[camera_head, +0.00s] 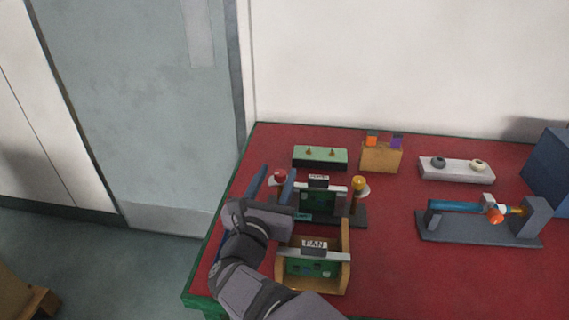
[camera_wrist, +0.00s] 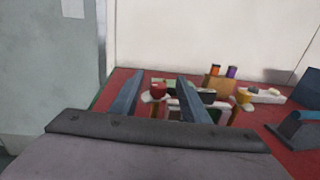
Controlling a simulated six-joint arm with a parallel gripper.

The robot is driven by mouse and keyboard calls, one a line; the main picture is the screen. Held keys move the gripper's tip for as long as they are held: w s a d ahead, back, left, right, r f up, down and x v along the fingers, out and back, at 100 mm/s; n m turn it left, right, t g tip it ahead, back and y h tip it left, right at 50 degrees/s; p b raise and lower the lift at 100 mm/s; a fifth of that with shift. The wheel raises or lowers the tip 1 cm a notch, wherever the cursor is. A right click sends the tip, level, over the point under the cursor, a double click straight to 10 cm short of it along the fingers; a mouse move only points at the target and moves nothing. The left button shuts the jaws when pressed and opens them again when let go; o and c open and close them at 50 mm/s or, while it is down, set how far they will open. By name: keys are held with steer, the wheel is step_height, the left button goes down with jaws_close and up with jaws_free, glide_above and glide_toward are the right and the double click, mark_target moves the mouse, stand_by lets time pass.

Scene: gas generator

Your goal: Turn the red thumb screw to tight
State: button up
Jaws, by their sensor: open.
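The red thumb screw (camera_head: 281,176) stands at the left end of a dark frame (camera_head: 345,216) that holds a green board with a small label. My gripper (camera_head: 272,180) is open, with its two blue-grey fingers pointing toward the screw; in the head view they appear on either side of it. In the wrist view the red screw (camera_wrist: 158,90) shows in the gap between the fingers (camera_wrist: 158,95), a little beyond the tips as far as I can tell. No contact is visible. A yellow thumb screw (camera_head: 358,184) stands at the frame's right end. My arm hides the frame's lower left part.
A wooden box with a FAN label (camera_head: 314,244) sits in front of the frame, close to my arm. Behind are a green block (camera_head: 320,157) and a wooden holder (camera_head: 381,158). A grey stand with a blue cylinder (camera_head: 455,206) is at right. Red tabletop (camera_head: 395,265) is clear between.

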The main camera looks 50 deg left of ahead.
mark_target(282, 170)
step_height(282, 170, down, 2)
steer(key=shift+f, duration=0.1)
steer(key=x, duration=0.2)
steer(key=p+x, duration=0.1)
steer(key=x, duration=0.4)
steer(key=shift+w+a+r+p, duration=0.2)
steer(key=shift+w+r+p, duration=0.05)
steer(key=shift+p, duration=0.05)
steer(key=c, duration=1.1)
